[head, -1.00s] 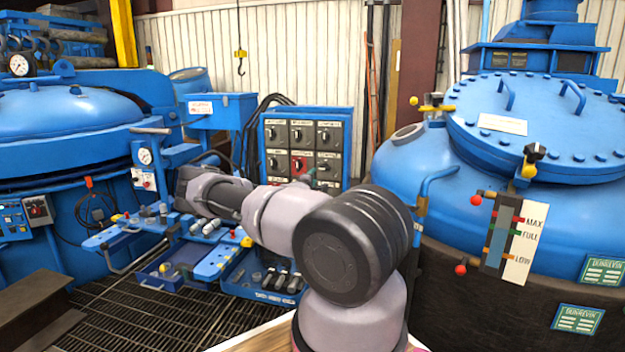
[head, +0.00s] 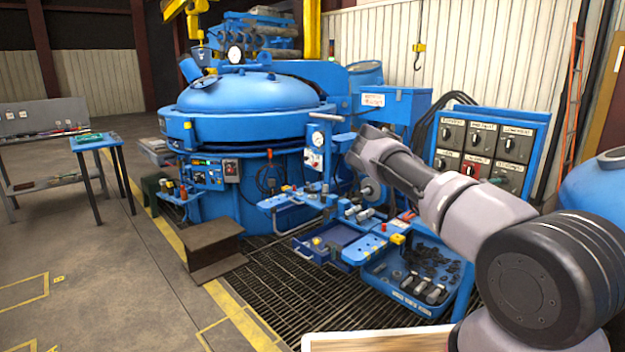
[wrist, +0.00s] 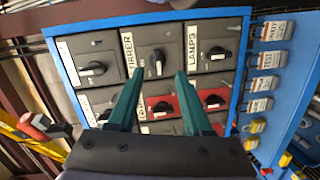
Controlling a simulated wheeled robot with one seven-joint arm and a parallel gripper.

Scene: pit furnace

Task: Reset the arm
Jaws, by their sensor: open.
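My arm reaches from the lower right toward the back in the head view, and its fingers are hidden there behind the wrist links. In the wrist view my gripper (wrist: 160,90) shows two green fingers standing apart with nothing between them. Beyond the fingers is the blue-framed switch panel (wrist: 62,62) with dark rotary knobs, including ones labelled STIRRER (wrist: 155,62) and LAMPS (wrist: 214,54). The panel also shows at the right in the head view (head: 538,125). I cannot tell the distance from fingertips to panel.
A large blue furnace vessel (head: 255,92) stands at the back left. Blue tool trays (head: 415,303) sit over the floor grating beneath my arm. Open floor (head: 90,270) lies at the lower left.

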